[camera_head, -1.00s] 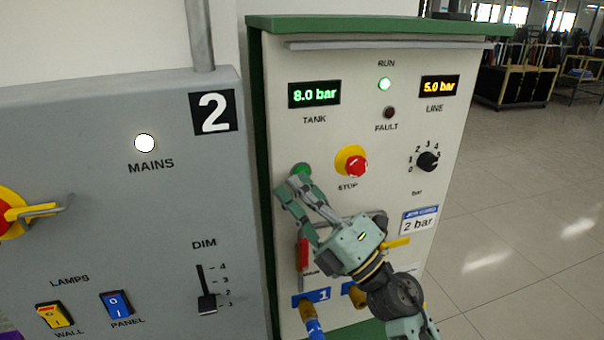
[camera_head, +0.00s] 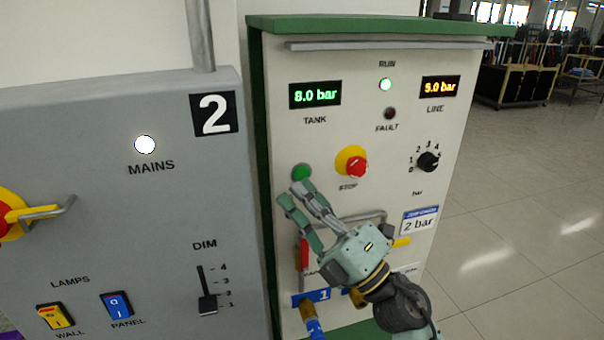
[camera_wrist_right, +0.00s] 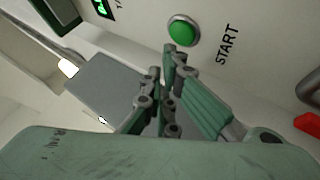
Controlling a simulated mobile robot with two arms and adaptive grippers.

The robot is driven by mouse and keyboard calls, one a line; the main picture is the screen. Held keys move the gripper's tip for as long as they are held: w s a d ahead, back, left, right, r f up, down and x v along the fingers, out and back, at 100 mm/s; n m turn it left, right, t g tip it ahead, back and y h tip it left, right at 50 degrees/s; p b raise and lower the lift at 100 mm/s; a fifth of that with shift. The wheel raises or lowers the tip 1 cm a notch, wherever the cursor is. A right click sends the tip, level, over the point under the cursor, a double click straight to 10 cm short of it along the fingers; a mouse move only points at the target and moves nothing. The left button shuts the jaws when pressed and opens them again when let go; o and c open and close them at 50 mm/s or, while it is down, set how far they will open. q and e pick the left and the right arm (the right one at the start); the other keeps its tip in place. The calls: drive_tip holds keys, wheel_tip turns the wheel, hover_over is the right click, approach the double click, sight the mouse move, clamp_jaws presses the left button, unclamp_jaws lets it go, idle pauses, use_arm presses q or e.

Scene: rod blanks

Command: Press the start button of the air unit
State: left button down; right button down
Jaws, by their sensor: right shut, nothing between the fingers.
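The green start button (camera_head: 302,172) is on the white front panel of the air unit (camera_head: 330,60), left of the red stop button. In the right wrist view the round green button (camera_wrist_right: 183,30) shows beside the word START. My right gripper (camera_head: 290,192) is shut and empty. Its fingertips are just below the button, with a small gap visible in the head view. The green run lamp (camera_head: 385,84) is lit, the fault lamp (camera_head: 389,113) is dark. The tank display (camera_head: 315,94) reads 8.0 bar and the line display (camera_head: 439,87) 5.0 bar. My left gripper is not in view.
The red stop button (camera_head: 355,167) on a yellow base and a black pressure knob (camera_head: 428,161) are right of the start button. A red-handled valve (camera_head: 303,254) and a metal handle lie near my gripper. A grey electrical cabinet (camera_head: 90,220) stands at left.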

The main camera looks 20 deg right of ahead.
drive_tip(key=s, duration=0.4)
drive_tip(key=shift+s+d, duration=0.1)
drive_tip(key=shift+s, duration=0.15)
idle(0.4)
